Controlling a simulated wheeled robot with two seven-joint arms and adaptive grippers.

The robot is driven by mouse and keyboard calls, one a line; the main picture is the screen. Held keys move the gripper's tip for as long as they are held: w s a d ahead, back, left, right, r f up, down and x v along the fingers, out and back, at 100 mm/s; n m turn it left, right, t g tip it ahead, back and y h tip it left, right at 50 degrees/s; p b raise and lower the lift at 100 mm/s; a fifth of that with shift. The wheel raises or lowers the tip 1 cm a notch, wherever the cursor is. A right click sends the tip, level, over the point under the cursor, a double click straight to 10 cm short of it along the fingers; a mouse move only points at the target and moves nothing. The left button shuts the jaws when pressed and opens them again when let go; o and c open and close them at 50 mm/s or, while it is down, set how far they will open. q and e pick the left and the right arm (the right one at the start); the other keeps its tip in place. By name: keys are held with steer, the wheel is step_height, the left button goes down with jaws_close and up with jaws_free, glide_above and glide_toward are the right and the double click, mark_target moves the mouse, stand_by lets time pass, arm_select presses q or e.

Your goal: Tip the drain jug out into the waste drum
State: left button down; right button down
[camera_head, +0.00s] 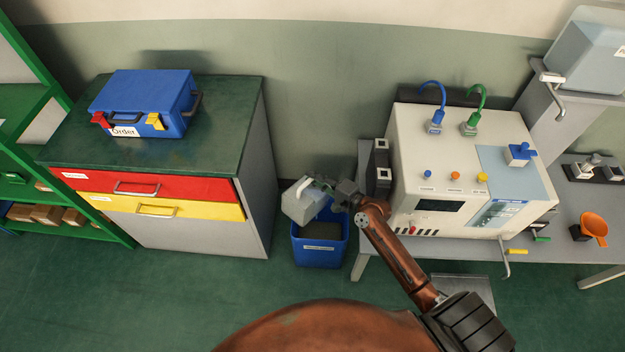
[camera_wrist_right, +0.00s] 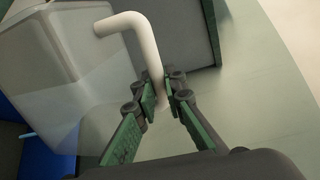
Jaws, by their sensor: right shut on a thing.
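The drain jug (camera_head: 301,204) is a pale translucent container with a white handle. It is tilted and sits over the left part of the blue waste drum (camera_head: 321,254) in the head view. My right gripper (camera_head: 322,185) is shut on the jug's handle. In the right wrist view the gripper (camera_wrist_right: 165,95) closes around the white handle, with the jug (camera_wrist_right: 65,75) at the left. A bit of the blue drum (camera_wrist_right: 45,160) shows below it. The drum has a dark inside and a pale label. I cannot tell whether liquid is leaving the jug. My left gripper is not in view.
A drawer cabinet (camera_head: 190,235) with a blue case (camera_head: 150,105) on top stands left of the drum. A bench with a cream machine (camera_head: 425,160) stands to the right, its leg close to the drum. Green floor (camera_head: 180,305) is clear in front.

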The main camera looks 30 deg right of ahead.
steer(key=shift+w+d+r+m+y+b, duration=0.1)
steer(key=shift+w+d+m+b, duration=0.15)
steer(key=shift+d, duration=0.25)
steer(key=shift+w+d+m+y+b, duration=0.1)
steer(key=shift+w+d+m, duration=0.05)
steer(key=shift+d+m, duration=0.3)
steer(key=shift+w+d+r+m+y+b, duration=0.1)
steer(key=shift+w+d+m+b, duration=0.1)
steer(key=shift+d, duration=0.45)
stand_by(6.4)
